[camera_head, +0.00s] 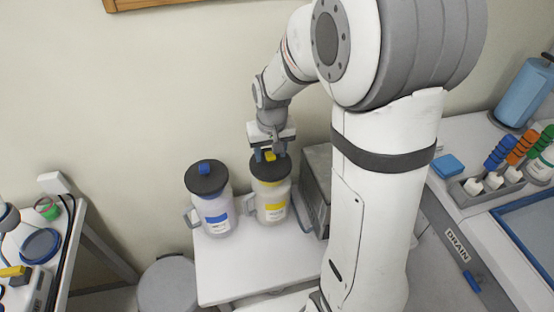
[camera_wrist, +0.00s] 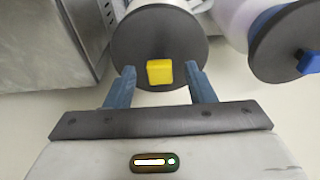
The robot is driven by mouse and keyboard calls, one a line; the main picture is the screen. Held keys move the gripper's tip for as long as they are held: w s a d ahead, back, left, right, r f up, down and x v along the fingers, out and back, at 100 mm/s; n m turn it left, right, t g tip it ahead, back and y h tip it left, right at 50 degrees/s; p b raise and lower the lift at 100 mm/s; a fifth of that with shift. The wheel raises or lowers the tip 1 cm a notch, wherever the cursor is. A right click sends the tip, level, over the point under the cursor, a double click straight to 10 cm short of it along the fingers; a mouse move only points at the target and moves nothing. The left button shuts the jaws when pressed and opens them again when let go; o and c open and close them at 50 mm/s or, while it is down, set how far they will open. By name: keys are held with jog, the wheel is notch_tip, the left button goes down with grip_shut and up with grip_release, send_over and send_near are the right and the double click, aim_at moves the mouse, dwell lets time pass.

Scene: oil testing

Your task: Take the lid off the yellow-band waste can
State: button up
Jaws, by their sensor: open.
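The yellow-band waste can (camera_head: 272,206) stands upright on a small white table, with a handle on its left side. Its dark round lid (camera_head: 270,170) is on the can and has a yellow knob (camera_head: 270,156) on top. In the wrist view the lid (camera_wrist: 158,35) fills the upper middle, with the yellow knob (camera_wrist: 159,72) near its lower edge. My gripper (camera_head: 270,153) is right above the lid; in the wrist view its two blue fingers (camera_wrist: 162,80) are open, one on each side of the knob with gaps to it. The exact height of the fingertips is hard to tell.
A blue-band can (camera_head: 214,207) with a dark lid and blue knob stands close on the left. A grey metal box (camera_head: 317,185) is close on the right. The wall is right behind. The front of the white table (camera_head: 235,275) is clear.

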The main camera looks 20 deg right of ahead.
jog(key=shift+c, duration=0.2)
jog(key=c, duration=1)
jog(key=shift+r, duration=0.15)
